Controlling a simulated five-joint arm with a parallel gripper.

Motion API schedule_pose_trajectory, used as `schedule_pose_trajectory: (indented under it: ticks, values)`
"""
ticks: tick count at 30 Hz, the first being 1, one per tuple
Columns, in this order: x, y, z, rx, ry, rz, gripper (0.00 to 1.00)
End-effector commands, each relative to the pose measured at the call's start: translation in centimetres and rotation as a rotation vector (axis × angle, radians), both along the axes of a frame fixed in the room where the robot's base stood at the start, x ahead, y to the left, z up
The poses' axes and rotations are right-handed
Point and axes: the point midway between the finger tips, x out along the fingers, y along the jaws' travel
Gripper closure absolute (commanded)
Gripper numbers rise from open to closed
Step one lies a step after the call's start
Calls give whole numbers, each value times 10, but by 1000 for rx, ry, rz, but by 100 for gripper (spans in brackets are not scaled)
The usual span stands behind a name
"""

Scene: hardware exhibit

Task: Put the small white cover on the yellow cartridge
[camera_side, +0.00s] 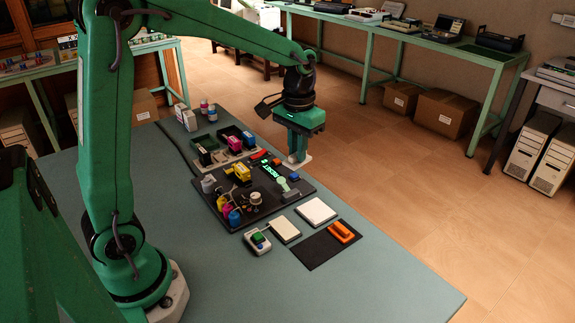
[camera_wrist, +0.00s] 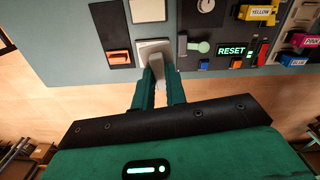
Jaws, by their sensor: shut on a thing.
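My gripper (camera_side: 297,150) is at the far right edge of the black board in the side view, pointing down. It is shut on the small white cover (camera_side: 304,160), a pale piece at its fingertips, mostly hidden by the fingers. In the wrist view my gripper (camera_wrist: 162,72) has the pale cover (camera_wrist: 156,62) between its fingertips, in front of a white pad. The yellow cartridge (camera_side: 242,172) stands on the black board, left of my gripper in the side view. In the wrist view the yellow cartridge (camera_wrist: 258,13) is at the upper right, with a YELLOW label.
The black board (camera_side: 262,210) carries a green RESET sign (camera_side: 276,171) and several coloured parts. White pads (camera_side: 316,211) and an orange block (camera_side: 341,232) on a dark mat (camera_side: 316,250) lie in front. Dark trays (camera_side: 235,134) stand behind. The table's front right is clear.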

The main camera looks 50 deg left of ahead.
Motion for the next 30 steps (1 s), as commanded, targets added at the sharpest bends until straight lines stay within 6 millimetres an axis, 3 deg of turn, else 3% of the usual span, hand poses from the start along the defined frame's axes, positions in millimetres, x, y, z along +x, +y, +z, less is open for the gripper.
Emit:
schedule_pose_trajectory:
  ticks: [11,21,30]
  values:
    - [-6,84,-25,0,2,577,100]
    - [-29,162,-49,0,2,1135,100]
    - [-45,195,-59,-1,1,1388,100]
